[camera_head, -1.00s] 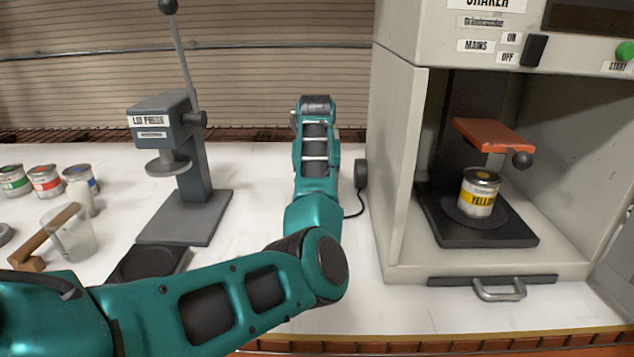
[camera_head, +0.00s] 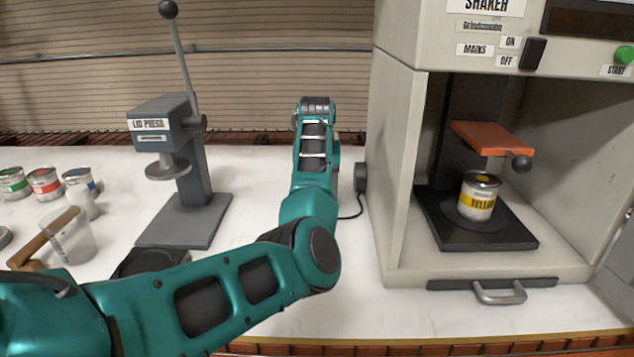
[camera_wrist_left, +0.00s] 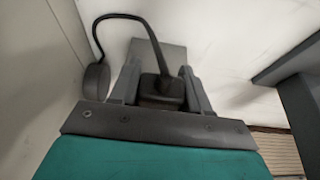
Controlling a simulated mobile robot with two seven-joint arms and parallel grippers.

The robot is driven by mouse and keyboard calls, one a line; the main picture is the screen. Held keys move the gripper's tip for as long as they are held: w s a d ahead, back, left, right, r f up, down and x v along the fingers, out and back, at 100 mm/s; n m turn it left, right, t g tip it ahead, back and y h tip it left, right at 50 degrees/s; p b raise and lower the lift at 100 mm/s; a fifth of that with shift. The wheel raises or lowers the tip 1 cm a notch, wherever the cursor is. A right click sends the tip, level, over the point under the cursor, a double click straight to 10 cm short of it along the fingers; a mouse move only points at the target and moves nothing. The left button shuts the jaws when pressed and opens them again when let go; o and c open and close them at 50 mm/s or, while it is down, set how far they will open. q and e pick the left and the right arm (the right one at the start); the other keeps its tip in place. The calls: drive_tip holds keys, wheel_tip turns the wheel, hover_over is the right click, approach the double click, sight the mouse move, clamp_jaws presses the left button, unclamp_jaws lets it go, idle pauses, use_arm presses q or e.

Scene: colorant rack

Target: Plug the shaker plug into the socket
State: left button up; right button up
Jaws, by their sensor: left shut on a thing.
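The shaker plug (camera_wrist_left: 162,88) is a dark grey block with a black cord (camera_wrist_left: 128,17) looping from it. My left gripper (camera_wrist_left: 160,92) is shut on it, with a finger on each side. A flat dark grey piece (camera_wrist_left: 143,52) shows just beyond the plug; I cannot tell whether it is the socket or whether the plug touches it. In the head view my left arm hides the gripper and plug. The cord (camera_head: 351,214) runs to a dark round fitting (camera_head: 361,177) on the shaker's left side. My right gripper is out of view.
The shaker cabinet (camera_head: 398,170) stands on the right, with a yellow-labelled can (camera_head: 479,197) inside. The lid press (camera_head: 200,185) stands left of my arm. Several paint cans (camera_head: 45,184) and a clear cup (camera_head: 72,240) are at far left. White bench shows between press and shaker.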

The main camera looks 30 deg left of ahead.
use_arm(q)
drive_tip(key=shift+w+a, duration=0.25)
drive_tip(key=shift+w, duration=0.1)
drive_tip(key=o, duration=1.1)
drive_tip(key=v, duration=1.3)
